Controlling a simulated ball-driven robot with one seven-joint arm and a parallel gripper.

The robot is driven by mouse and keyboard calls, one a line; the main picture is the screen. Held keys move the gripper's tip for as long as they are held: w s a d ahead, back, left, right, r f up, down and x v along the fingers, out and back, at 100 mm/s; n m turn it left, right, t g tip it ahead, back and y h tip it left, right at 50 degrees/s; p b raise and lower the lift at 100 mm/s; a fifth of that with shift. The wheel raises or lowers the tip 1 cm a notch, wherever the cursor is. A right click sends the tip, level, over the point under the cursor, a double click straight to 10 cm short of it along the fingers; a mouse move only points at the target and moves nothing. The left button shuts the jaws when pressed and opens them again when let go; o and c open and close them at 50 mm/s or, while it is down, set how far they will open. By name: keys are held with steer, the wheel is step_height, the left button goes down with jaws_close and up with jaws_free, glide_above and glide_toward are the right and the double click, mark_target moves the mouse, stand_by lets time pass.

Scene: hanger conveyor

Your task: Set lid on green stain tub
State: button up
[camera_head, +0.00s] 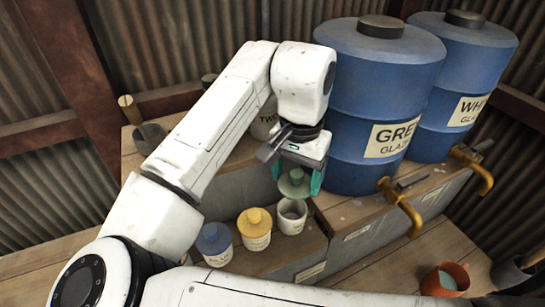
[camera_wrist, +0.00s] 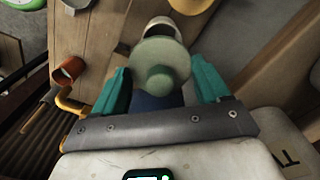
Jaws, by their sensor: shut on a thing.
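My gripper (camera_head: 298,181) has teal fingers and is shut on a pale green lid (camera_head: 293,186) with a round knob. In the wrist view the lid (camera_wrist: 160,57) sits between the two fingers of my gripper (camera_wrist: 158,70), knob towards the camera. An open pale tub (camera_head: 292,217) stands on the lower ledge just below the lid in the head view. Its label is too small to read. In the wrist view the tub's rim (camera_wrist: 160,22) shows partly behind the lid. The lid looks apart from the tub; the exact gap is unclear.
A yellow-lidded tub (camera_head: 255,230) and a blue-lidded tub (camera_head: 214,244) stand left of the open tub. Large blue drums (camera_head: 375,100) with brass taps (camera_head: 404,208) stand close on the right. An orange pot (camera_head: 446,280) is at lower right.

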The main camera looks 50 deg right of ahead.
mark_target(294, 188)
steer(key=shift+w+f, duration=0.1)
steer(key=shift+w, duration=0.05)
steer(key=shift+f+b, duration=0.9)
steer(key=shift+b, duration=0.1)
step_height(294, 188, down, 2)
steer(key=shift+f+b, duration=0.15)
steer(key=shift+b, duration=0.95)
steer(key=shift+f+b, duration=0.3)
steer(key=shift+f, duration=0.45)
steer(key=shift+f, duration=0.95)
steer(key=o, duration=0.8)
steer(key=shift+c, duration=0.2)
steer(key=shift+o, duration=1.1)
